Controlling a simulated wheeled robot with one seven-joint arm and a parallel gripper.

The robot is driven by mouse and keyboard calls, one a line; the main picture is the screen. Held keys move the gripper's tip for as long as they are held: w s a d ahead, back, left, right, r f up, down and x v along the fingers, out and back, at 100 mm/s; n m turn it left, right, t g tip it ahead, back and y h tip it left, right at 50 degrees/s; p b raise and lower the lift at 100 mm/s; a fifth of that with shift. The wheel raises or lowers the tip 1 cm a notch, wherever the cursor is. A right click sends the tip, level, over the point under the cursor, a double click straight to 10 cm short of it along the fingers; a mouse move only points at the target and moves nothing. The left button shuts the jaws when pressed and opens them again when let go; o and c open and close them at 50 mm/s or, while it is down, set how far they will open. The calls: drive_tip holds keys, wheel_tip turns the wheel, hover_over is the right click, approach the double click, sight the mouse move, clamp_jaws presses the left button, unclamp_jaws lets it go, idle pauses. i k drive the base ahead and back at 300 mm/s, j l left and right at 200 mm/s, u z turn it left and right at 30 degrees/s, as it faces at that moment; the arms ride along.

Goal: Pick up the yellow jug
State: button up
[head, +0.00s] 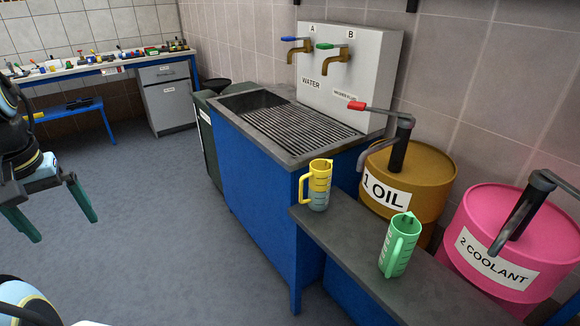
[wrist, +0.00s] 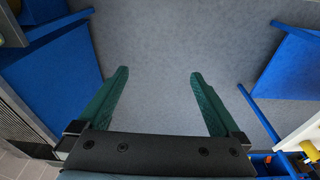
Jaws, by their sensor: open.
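The yellow jug (head: 320,183) stands upright on the near left end of a dark shelf beside the blue sink cabinet. Its upper part is yellow and its lower part looks greyish, with a handle on its left side. A green jug (head: 399,246) stands on the same shelf, nearer and to the right. My gripper (head: 47,209) is at the left edge of the head view, far from both jugs, over open floor. In the wrist view my gripper (wrist: 158,75) has its green fingers wide apart with nothing between them.
The shelf (head: 345,238) fronts an orange oil drum (head: 415,178) and a pink coolant drum (head: 515,240), both with pump levers. The blue sink cabinet (head: 255,195) has taps (head: 335,58) above. A cluttered workbench (head: 100,68) stands at the back left. The grey floor (head: 150,230) is clear.

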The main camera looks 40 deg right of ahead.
sight(320, 175)
drive_tip(key=i+z, duration=0.7)
drive_tip(key=i+j+z, duration=0.1)
drive_tip(key=i+z, duration=0.3)
